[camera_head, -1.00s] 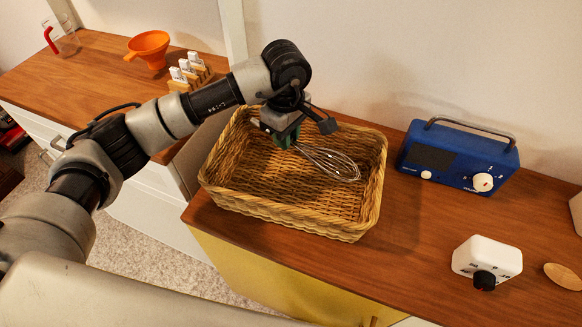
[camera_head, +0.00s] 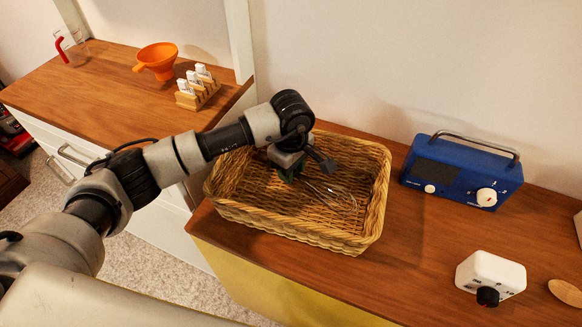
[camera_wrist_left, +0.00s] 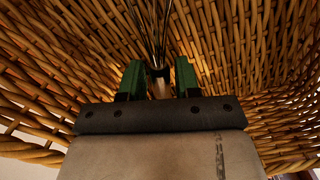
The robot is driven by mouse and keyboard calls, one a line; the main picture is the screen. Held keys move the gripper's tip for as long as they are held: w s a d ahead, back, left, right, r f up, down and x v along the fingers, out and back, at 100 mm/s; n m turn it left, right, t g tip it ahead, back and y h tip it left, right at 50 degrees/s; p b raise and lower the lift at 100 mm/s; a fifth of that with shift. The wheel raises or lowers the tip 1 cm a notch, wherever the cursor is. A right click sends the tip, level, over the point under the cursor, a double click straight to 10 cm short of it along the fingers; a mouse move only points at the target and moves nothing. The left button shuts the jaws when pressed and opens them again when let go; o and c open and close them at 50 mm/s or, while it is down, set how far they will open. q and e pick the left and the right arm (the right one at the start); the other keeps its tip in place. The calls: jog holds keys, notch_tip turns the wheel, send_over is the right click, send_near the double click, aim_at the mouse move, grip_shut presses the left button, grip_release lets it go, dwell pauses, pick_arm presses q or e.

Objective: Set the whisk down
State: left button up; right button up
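The whisk (camera_head: 334,195) is low inside the wicker basket (camera_head: 290,230), its wire loops pointing right. I cannot tell in the head view whether the wires touch the basket floor. My left gripper (camera_head: 288,174) reaches down into the basket near its back left part. In the left wrist view, the green fingers of my left gripper (camera_wrist_left: 160,78) stand close on both sides of the whisk's pale handle (camera_wrist_left: 161,88), and its wires (camera_wrist_left: 158,30) run away from me. The handle is mostly hidden in the head view. My right gripper is not in view.
A blue radio (camera_head: 462,172) stands right of the basket, with a white timer (camera_head: 490,275) in front of it and a wooden piece (camera_head: 566,292) at the right edge. On the left counter are an orange funnel (camera_head: 157,60) and a rack of small jars (camera_head: 198,88).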

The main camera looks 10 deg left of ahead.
pick_arm(q)
jog(key=shift+o, duration=1)
jog(key=shift+r, duration=0.25)
notch_tip(320, 180, up, 12)
jog(key=b, duration=0.1)
jog(key=shift+f, duration=0.1)
